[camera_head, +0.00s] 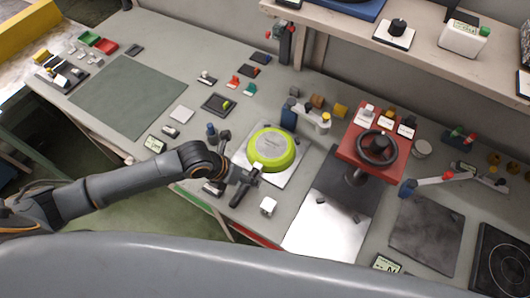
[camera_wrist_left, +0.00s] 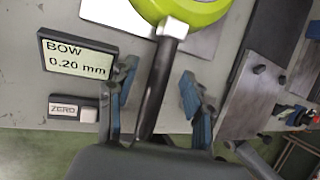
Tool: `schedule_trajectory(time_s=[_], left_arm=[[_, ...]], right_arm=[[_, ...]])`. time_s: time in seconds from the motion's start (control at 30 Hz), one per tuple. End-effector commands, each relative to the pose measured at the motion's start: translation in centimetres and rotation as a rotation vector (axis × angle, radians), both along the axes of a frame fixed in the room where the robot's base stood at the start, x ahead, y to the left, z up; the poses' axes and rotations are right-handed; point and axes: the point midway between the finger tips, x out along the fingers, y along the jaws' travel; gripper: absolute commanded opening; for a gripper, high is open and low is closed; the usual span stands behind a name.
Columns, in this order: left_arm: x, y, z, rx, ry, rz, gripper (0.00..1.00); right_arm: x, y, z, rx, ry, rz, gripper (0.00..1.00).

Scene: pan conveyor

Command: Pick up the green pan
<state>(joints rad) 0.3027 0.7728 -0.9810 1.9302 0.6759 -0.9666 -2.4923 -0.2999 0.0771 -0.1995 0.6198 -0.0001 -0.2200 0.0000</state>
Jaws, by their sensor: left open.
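The green pan (camera_head: 271,149) sits on a pale square plate (camera_head: 294,176), a grey disc showing on its upper face. Its dark handle (camera_head: 241,189) points toward the front edge of the bench. My left gripper (camera_head: 232,172) is at the handle, short of the pan body. In the left wrist view the open fingers (camera_wrist_left: 160,102) stand on either side of the handle (camera_wrist_left: 157,86), with a gap on both sides. Part of the green pan (camera_wrist_left: 185,10) shows at the top there. My right gripper is not in view.
A display reading "BOW 0.20 mm" (camera_wrist_left: 78,56) and a ZERO block (camera_wrist_left: 73,110) lie left of the fingers. A small post with an arm (camera_head: 308,117) stands behind the pan. A red stand with a black ring (camera_head: 375,147) is to the right. A green mat (camera_head: 130,95) lies clear at left.

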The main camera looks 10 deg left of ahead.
Motion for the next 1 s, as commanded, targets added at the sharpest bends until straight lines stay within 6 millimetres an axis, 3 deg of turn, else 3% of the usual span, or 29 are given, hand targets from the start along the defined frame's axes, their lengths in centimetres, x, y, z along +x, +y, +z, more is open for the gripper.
schedule_trajectory(time_s=[1.0], left_arm=[[0.22, -0.28, -1.26, 0.001, -0.001, 0.0, 0.51]], right_arm=[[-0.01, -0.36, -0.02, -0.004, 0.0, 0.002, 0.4]])
